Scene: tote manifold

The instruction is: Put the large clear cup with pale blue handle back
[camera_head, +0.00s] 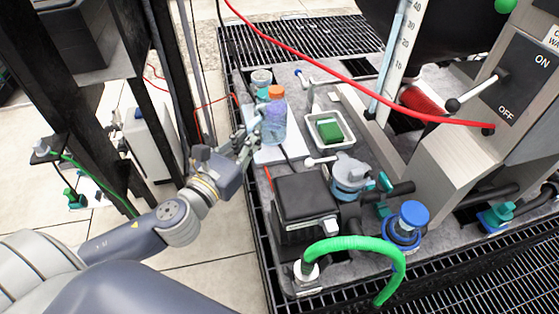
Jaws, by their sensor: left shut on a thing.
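The large clear cup (272,130) looks like the see-through, bluish vessel at the left side of the grey bench top, upright, with something orange at or behind its top. My left gripper (250,138) reaches in from the left and is shut at the cup's left side. The fingers cover that side, so the pale blue handle is hard to make out. I cannot tell whether the cup's base touches the pale surface below it. My right gripper is not in view.
A smaller clear cup with a teal part (262,77) stands behind. A white tray (346,139) holds a green block (329,129) to the right. A black box (305,205), a green hose (355,243) and a blue-capped valve (411,214) crowd the front. A red cable (350,70) crosses above.

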